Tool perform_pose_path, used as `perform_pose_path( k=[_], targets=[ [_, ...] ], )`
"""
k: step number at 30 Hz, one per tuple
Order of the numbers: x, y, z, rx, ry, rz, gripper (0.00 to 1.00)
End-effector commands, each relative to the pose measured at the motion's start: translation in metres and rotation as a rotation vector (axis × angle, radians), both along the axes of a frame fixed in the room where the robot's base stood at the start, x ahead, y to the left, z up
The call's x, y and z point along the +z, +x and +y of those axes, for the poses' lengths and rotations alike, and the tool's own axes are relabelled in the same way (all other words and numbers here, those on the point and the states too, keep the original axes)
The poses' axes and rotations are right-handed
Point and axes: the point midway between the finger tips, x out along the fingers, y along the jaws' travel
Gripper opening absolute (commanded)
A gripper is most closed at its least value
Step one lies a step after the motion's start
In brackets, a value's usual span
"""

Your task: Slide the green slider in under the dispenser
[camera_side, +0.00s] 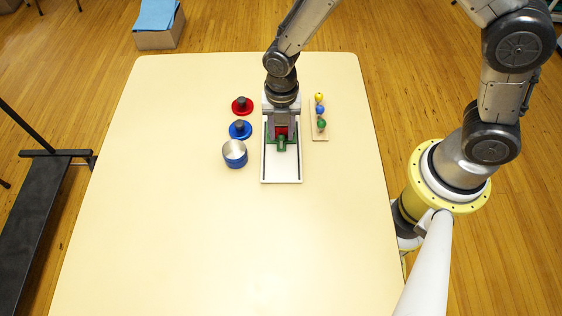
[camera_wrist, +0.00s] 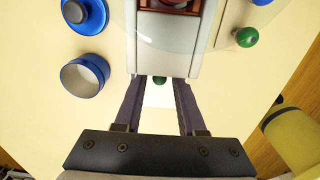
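The green slider (camera_side: 283,143) sits on the white track (camera_side: 283,172), with a red part (camera_side: 281,132) just behind it in the side view. In the wrist view only a small green knob (camera_wrist: 159,79) of it shows, at the lower edge of the pale dispenser housing (camera_wrist: 168,50). My gripper (camera_wrist: 160,80) points down over the track, its two dark fingers apart with the knob between their tips. Gaps show on both sides of the knob. From the side, my gripper and arm hide most of the dispenser.
Left of the track stand a red knobbed disc (camera_side: 242,105), a blue knobbed disc (camera_side: 240,130) and an open blue cup (camera_side: 235,154). On the right lies a wooden strip (camera_side: 319,136) with yellow, blue and green balls. The front of the cream table (camera_side: 220,250) is clear.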

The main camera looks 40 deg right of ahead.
Motion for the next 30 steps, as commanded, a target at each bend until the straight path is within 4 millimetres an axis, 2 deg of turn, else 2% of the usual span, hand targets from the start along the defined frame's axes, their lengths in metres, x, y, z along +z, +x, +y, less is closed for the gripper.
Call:
perform_pose_path(
  k=[11, 30],
  targets=[
    [0.002, 0.0, 0.001, 0.0, 0.001, -0.001, 0.48],
    [0.059, 0.0, 0.001, 0.0, 0.001, -0.001, 0.48]
  ],
)
